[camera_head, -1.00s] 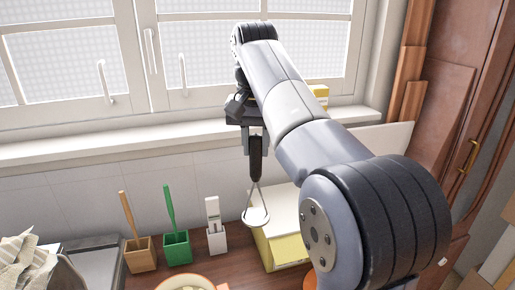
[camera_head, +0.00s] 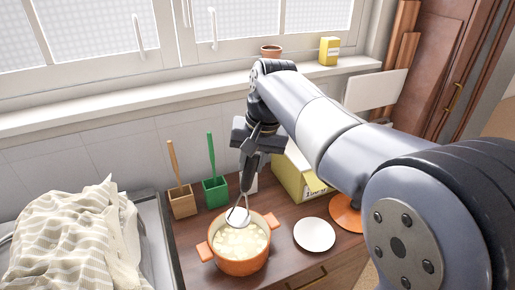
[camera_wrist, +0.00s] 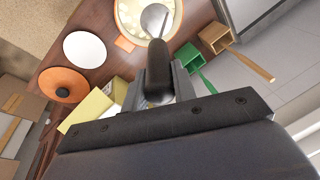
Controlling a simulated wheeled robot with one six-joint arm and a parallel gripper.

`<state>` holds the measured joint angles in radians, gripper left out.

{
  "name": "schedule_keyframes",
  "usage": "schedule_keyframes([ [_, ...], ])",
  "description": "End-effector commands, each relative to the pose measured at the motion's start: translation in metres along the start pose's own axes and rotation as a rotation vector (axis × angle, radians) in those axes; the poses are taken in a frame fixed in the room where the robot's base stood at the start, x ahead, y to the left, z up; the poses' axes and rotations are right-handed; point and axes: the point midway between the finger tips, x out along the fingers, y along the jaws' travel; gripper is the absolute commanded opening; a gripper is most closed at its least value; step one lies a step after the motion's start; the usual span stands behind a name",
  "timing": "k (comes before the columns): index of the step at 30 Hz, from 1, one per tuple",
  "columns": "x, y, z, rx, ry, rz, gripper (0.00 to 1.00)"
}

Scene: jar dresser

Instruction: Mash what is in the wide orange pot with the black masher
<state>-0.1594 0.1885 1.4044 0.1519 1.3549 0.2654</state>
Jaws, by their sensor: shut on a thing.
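The wide orange pot (camera_head: 241,262) stands on the brown dresser top and holds pale, chunky contents (camera_head: 243,239). It also shows at the top of the wrist view (camera_wrist: 124,38). My gripper (camera_head: 248,150) is shut on the dark handle of the black masher (camera_head: 249,172), above the pot. The masher's pale metal head (camera_head: 238,216) hangs down over the far side of the pot opening. I cannot tell whether it touches the contents. In the wrist view the masher handle (camera_wrist: 159,72) points toward the pot, with the head over the contents.
A white plate (camera_head: 314,235) and an orange lid (camera_head: 346,212) lie right of the pot. A yellow box (camera_head: 292,178), a green holder (camera_head: 215,192) and a wooden holder (camera_head: 182,201) stand behind. A striped cloth (camera_head: 75,240) lies at the left by the sink.

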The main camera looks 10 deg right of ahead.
Motion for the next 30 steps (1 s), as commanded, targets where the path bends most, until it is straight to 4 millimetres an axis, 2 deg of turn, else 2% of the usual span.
schedule_keyframes([
  [17,0.046,0.029,0.009,0.001,0.002,-0.001,0.03],
  [30,0.088,0.028,0.015,-0.001,0.000,0.000,0.03],
])
